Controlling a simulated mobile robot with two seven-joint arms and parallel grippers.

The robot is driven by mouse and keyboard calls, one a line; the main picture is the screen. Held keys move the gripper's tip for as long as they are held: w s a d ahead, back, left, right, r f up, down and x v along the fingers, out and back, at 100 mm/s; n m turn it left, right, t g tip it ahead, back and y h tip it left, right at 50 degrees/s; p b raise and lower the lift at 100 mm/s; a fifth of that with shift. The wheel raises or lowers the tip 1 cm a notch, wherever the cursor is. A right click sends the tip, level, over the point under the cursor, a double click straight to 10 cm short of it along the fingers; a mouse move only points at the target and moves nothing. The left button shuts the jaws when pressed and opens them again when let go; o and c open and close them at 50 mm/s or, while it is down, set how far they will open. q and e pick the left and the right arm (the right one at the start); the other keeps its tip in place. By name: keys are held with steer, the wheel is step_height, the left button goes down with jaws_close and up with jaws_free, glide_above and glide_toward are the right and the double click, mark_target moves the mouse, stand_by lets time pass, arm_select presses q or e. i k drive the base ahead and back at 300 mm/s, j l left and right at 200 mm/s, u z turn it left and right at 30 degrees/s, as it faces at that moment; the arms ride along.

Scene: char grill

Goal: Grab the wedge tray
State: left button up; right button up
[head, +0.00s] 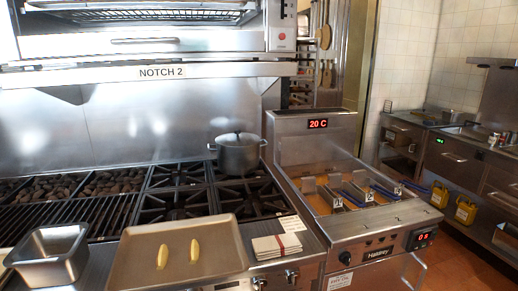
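The wedge tray (134,262) is a shallow metal tray on the front ledge of the range, at the lower left of the head view. Two pale yellow wedges lie apart on it, a left wedge (162,257) and a right wedge (195,251). The tray's near edge is close to the bottom of the picture. Neither of my grippers shows in the head view.
A deep metal pan (48,270) stands left of the tray, and folded cloths (277,246) lie right of it. Behind are the char grill (70,212), burners and a lidded pot (238,154). A fryer (370,228) with baskets stands to the right. An oven hangs above.

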mark_target(222, 254)
steer(key=k+j+u, duration=0.15)
steer(key=k+u, duration=0.15)
steer(key=u, duration=0.2)
steer(key=k+j+u, duration=0.25)
steer(key=u, duration=0.25)
